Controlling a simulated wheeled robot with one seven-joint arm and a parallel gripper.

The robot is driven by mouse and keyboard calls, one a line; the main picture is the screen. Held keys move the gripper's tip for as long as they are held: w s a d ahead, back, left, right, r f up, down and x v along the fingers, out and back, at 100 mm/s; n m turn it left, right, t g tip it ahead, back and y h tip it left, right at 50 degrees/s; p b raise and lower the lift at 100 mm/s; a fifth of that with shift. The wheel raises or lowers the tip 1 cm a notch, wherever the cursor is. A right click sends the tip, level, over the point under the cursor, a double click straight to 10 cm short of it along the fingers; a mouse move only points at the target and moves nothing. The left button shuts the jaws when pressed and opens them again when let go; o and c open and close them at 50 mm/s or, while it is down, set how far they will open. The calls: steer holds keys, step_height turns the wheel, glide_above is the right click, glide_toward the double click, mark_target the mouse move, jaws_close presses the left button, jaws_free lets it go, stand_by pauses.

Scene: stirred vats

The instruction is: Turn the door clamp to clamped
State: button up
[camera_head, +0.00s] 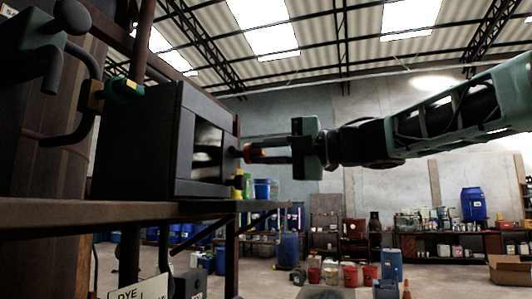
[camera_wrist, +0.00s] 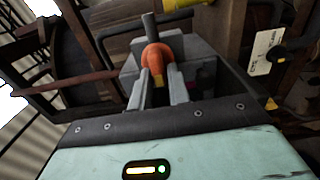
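The door clamp is an orange-red handle with a yellow tip (camera_wrist: 157,56), in the upper middle of the wrist view. In the head view it shows as a small red piece (camera_head: 254,154) at the right side of a dark box-shaped housing (camera_head: 135,148). My gripper (camera_head: 268,150) reaches it from the right. In the wrist view its two fingers (camera_wrist: 161,84) stand close on either side of the handle, with the yellow tip between them, and look shut on it. Exact finger contact is hard to see. The clamp's far side is hidden.
The housing stands on a dark shelf (camera_head: 200,209) with posts below. Pipes and a dark vessel are at the left. A white tag (camera_wrist: 266,52) hangs at the upper right in the wrist view. Blue drums (camera_head: 288,250) and red buckets are far behind, on the floor.

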steer(key=shift+o, duration=1)
steer(key=shift+d, duration=0.1)
steer(key=b+v, duration=0.5)
steer(key=v, duration=1.2)
